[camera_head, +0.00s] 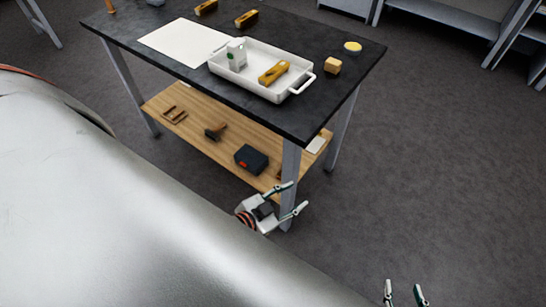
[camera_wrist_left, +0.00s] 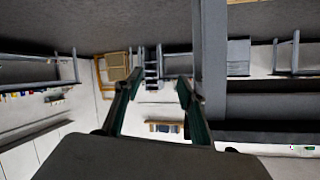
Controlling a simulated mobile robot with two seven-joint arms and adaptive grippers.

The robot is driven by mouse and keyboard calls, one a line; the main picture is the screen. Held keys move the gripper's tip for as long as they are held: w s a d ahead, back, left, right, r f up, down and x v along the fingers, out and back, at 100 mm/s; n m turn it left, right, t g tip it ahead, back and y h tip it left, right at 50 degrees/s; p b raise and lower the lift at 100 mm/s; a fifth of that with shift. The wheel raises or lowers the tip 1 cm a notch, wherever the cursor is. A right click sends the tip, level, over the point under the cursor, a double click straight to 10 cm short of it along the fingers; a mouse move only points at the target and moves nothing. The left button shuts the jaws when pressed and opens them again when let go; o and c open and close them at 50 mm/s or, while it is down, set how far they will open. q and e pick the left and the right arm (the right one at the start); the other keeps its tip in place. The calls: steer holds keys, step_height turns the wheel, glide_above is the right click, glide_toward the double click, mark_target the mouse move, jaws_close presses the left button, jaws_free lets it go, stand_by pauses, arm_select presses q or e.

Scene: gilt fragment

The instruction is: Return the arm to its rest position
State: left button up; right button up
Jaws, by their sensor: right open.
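My left gripper (camera_head: 297,196) is beside the front leg of the dark-topped table, below the level of the top. Its two fingers are spread apart. In the left wrist view the same gripper (camera_wrist_left: 160,80) shows nothing held between its fingers. My right gripper (camera_head: 403,290) shows only its fingertips at the bottom edge of the head view, spread apart over the floor with nothing between them. Most of both arms is out of view or hidden.
The dark table (camera_head: 318,108) bears a white tray (camera_head: 297,90) holding a carton and a yellow object. A table leg (camera_head: 290,165) stands very close to my left gripper. A wooden lower shelf (camera_head: 190,132) holds small objects. Floor at right is clear.

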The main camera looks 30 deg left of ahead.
arm_select(q)
steer(key=s+a+f+n+g+y, duration=0.1)
steer(key=s+a+f+g, duration=0.1)
steer(key=s+f, duration=0.3)
steer(key=shift+s+a+f+n, duration=0.2)
steer(key=shift+s+f+n, duration=0.2)
steer(key=shift+s, duration=0.35)
